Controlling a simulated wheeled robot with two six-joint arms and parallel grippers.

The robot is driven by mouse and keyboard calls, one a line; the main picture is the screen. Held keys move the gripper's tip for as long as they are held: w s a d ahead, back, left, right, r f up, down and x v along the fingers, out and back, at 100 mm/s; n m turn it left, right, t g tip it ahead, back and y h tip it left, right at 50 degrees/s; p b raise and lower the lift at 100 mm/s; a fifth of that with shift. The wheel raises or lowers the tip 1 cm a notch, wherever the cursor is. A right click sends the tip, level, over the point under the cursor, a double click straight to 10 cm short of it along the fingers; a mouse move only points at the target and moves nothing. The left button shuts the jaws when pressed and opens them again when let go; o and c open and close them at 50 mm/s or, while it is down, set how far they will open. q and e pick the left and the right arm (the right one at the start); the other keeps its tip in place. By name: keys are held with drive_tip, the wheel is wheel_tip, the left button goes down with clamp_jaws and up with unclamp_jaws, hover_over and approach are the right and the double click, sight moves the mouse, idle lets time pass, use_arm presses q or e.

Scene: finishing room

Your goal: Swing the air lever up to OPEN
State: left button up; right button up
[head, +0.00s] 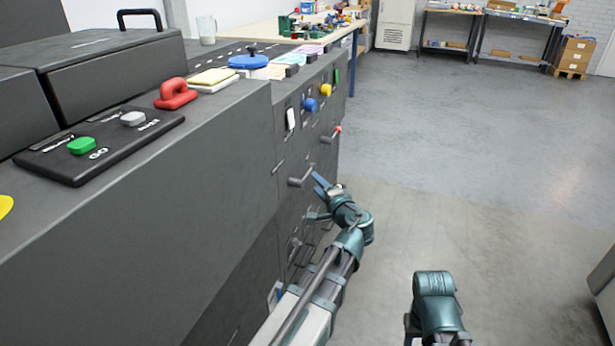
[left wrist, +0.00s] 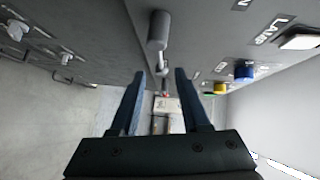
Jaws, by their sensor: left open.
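A grey bar-shaped lever (head: 300,181) sticks out from the dark side panel of the machine. I cannot read a label that tells whether it is the air lever. A second lever with a red tip (head: 337,130) is farther along the panel. My left gripper (head: 318,198) is open and empty, just beside and slightly below the grey lever. In the left wrist view, a grey cylindrical handle (left wrist: 158,30) lies ahead of the open fingers (left wrist: 160,74), apart from them. My right arm shows at the lower right, but its gripper is out of view.
The panel carries a white switch (head: 290,119), a blue knob (head: 310,104) and a yellow knob (head: 325,90). On top are a red handle (head: 175,94) and a control box with a green button (head: 82,145). Open floor (head: 470,200) lies to the right.

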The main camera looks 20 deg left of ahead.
sight(308, 172)
use_arm(q)
drive_tip(key=b+x, duration=0.1)
drive_tip(key=x, duration=0.7)
drive_tip(key=shift+w+a, duration=0.1)
drive_tip(key=shift+c, duration=0.2)
clamp_jaws()
idle(1.1)
